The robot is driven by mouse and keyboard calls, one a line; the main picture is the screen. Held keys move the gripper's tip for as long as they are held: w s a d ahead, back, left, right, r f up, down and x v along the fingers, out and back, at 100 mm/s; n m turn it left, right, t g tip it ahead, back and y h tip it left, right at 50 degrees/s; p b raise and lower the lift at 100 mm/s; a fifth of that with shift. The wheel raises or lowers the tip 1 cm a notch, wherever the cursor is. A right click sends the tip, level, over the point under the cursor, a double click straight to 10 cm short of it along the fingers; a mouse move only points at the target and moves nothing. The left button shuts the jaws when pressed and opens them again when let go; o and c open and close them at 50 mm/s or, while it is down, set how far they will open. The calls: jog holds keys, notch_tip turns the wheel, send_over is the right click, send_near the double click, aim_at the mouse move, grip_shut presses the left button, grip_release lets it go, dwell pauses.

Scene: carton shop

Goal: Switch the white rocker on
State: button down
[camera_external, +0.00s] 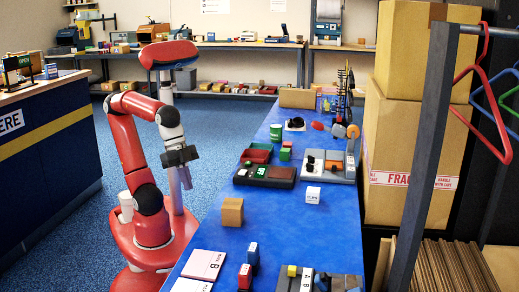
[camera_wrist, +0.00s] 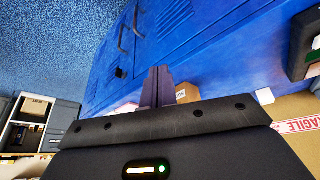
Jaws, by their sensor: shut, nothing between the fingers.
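I cannot make out the white rocker for certain in either view. My gripper (camera_external: 186,184) hangs beside the table's left edge, pointing down, apart from all of these. In the wrist view, its dark fingers (camera_wrist: 158,74) are together and empty, in front of a blue surface with dark handles.
Blue floor (camera_external: 215,120) is open behind my arm.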

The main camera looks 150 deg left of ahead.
jog(key=s+a+r+n+g+y, duration=0.1)
jog(key=a+r+n, duration=0.1)
jog(key=a+r, duration=0.3)
jog(key=a+r+n, duration=0.2)
jog(key=a+r, duration=0.1)
jog(key=a, duration=0.5)
notch_tip(320, 180, up, 5)
jog(key=n+g, duration=0.1)
jog(key=n, duration=0.1)
send_over(243, 172)
jog(key=s+d, duration=0.2)
jog(key=s, duration=0.1)
jog(key=shift+s, duration=0.15)
jog(key=x, duration=0.4)
jog(key=b+x, duration=0.1)
jog(key=x, duration=0.3)
jog(key=b+x, duration=0.1)
jog(key=x, duration=0.3)
jog(key=shift+s+d+f, duration=0.15)
jog(key=shift+s+f, duration=0.1)
jog(key=shift+f, duration=0.05)
jog(key=shift+w+f, duration=0.1)
jog(key=shift+f, duration=0.6)
jog(key=shift+d, duration=0.1)
